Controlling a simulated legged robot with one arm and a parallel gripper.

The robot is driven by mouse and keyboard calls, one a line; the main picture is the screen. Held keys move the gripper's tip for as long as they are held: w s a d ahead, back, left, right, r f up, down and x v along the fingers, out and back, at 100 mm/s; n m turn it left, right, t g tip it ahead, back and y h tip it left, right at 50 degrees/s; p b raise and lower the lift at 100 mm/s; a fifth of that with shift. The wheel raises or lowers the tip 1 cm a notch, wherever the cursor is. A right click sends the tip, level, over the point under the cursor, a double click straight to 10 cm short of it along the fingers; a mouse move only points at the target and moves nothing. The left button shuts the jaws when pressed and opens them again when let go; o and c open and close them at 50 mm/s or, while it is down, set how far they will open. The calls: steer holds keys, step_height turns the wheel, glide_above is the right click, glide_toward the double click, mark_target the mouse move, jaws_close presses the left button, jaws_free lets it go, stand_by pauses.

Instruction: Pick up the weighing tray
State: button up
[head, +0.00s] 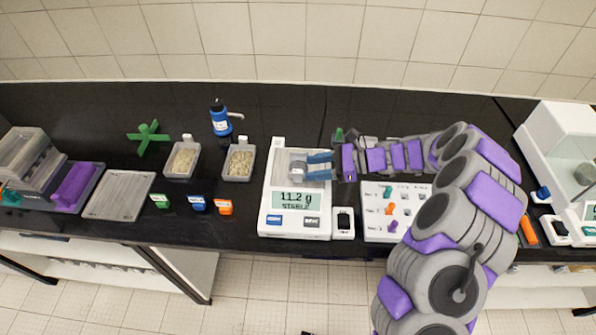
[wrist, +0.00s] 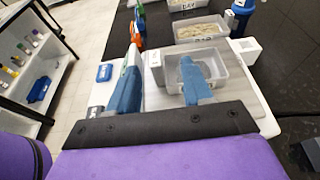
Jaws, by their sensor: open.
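The weighing tray, a clear shallow box, sits on the white balance (head: 268,198) at the middle of the bench. In the wrist view its far wall and right side show (wrist: 222,70). A pale tab (wrist: 155,60) stands at its left side, between my fingers in the picture. My gripper (head: 308,167) reaches in from the right, low over the balance pan, with blue fingers. In the wrist view my gripper (wrist: 160,58) is open; one finger is left of the tray, the other overlaps the tray. Whether they touch it, I cannot tell. The balance display reads 11.2 g.
Two trays of pale grains (head: 183,161) (head: 239,163) stand left of the balance. A blue bottle (head: 219,120), a green cross-shaped object (head: 148,137) and small coloured labels (head: 196,204) are near. A white board (head: 375,227) lies to the right.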

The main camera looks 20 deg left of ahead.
mark_target(297, 171)
steer(key=shift+s+f+b+x, duration=0.15)
steer(key=shift+b+x, duration=0.25)
steer(key=shift+x, duration=0.75)
steer(key=shift+s+f+b+x, duration=0.15)
steer(key=shift+b+x, duration=0.25)
steer(key=shift+x, duration=0.75)
steer(key=shift+a, duration=0.45)
steer(key=shift+d, duration=0.1)
jaws_close()
